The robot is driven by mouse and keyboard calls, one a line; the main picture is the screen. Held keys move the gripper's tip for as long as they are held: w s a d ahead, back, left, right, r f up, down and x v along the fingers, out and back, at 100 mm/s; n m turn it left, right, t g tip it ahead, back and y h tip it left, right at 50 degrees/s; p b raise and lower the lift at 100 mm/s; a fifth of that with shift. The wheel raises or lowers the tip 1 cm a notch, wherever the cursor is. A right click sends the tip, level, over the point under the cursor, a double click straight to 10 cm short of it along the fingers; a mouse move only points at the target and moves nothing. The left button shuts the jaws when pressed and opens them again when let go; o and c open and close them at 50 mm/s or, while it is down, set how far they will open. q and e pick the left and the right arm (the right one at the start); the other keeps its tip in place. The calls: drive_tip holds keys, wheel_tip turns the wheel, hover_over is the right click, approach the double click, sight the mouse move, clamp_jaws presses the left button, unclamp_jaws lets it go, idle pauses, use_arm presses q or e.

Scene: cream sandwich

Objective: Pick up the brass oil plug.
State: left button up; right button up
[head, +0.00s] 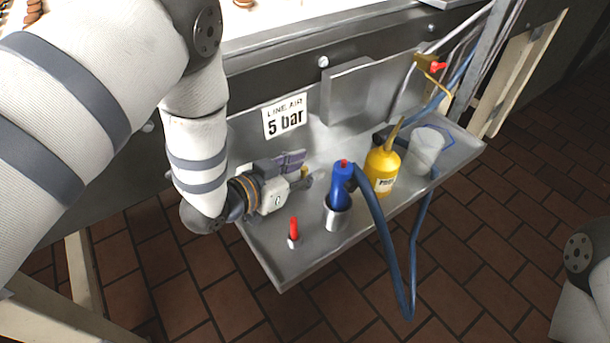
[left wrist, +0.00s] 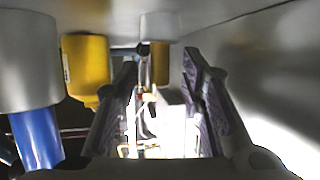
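A small brass-coloured piece (head: 304,172), which looks like the oil plug, shows at the fingertips of my left gripper (head: 301,170) in the head view. The fingers partly hide it. In the left wrist view, which looks upside down, a brass-coloured upright shape (left wrist: 160,62) lies between the two dark fingers of my left gripper (left wrist: 160,72). Gaps show on both sides of it, so the fingers stand apart. I cannot tell its exact distance. My right gripper is out of view.
The metal shelf (head: 283,262) holds a red-handled item (head: 293,229), a blue tool (head: 342,182) in a steel cup (head: 337,217), a yellow oil can (head: 382,166) and a clear jug (head: 425,150). A blue hose (head: 378,225) hangs over the front edge. The wall stands close behind.

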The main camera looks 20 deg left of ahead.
use_arm(q)
drive_tip(key=shift+w+d, duration=0.1)
drive_tip(key=shift+w, duration=0.05)
clamp_jaws()
